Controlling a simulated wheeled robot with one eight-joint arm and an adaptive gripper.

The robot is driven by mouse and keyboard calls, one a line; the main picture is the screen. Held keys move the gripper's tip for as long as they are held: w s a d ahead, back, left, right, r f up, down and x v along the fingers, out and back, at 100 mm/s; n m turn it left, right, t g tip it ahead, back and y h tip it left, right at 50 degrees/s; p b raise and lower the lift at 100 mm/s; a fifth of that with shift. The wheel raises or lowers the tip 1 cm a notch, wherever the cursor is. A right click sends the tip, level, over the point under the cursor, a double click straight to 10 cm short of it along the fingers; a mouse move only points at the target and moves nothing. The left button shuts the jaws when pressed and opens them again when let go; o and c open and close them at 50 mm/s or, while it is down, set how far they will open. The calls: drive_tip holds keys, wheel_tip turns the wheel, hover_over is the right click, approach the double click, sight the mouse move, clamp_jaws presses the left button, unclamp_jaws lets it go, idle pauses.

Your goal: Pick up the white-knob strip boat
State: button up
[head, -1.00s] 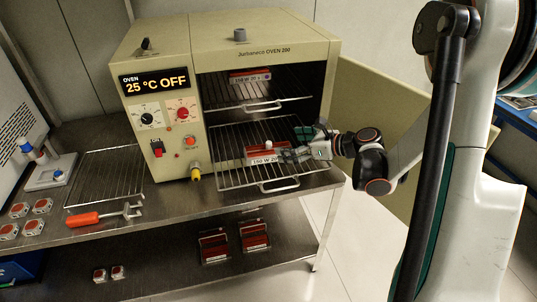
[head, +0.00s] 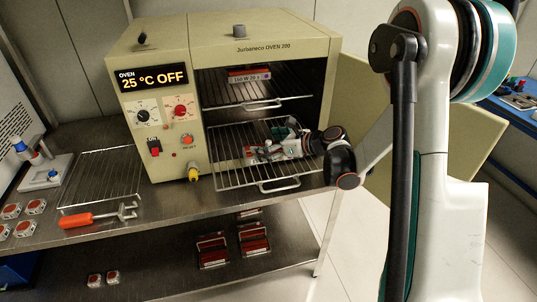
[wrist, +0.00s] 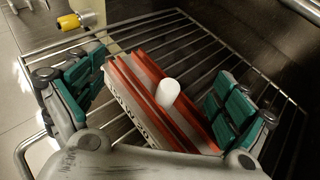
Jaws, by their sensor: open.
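The white-knob strip boat (wrist: 138,72) is a red and pale tray with a white knob (wrist: 168,92) on top, and lettering on its near side. It rests on the lower wire rack (head: 232,180) inside the open oven. In the head view most of this boat (head: 249,153) is hidden by my gripper (head: 277,149). In the wrist view my gripper (wrist: 160,84) is open, with one green-padded finger on each side of the boat. Gaps show between the pads and the boat, so they appear apart from it.
Another red boat (head: 249,75) sits on the upper rack (head: 262,96), close above my arm. The oven door (head: 440,150) stands open at right. A wire rack (head: 105,175), an orange-handled tool (head: 78,220) and small parts lie on the bench. More red boats (head: 254,244) are on the shelf below.

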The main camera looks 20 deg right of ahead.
drive_tip(key=shift+s, duration=0.2)
drive_tip(key=c, duration=2.2)
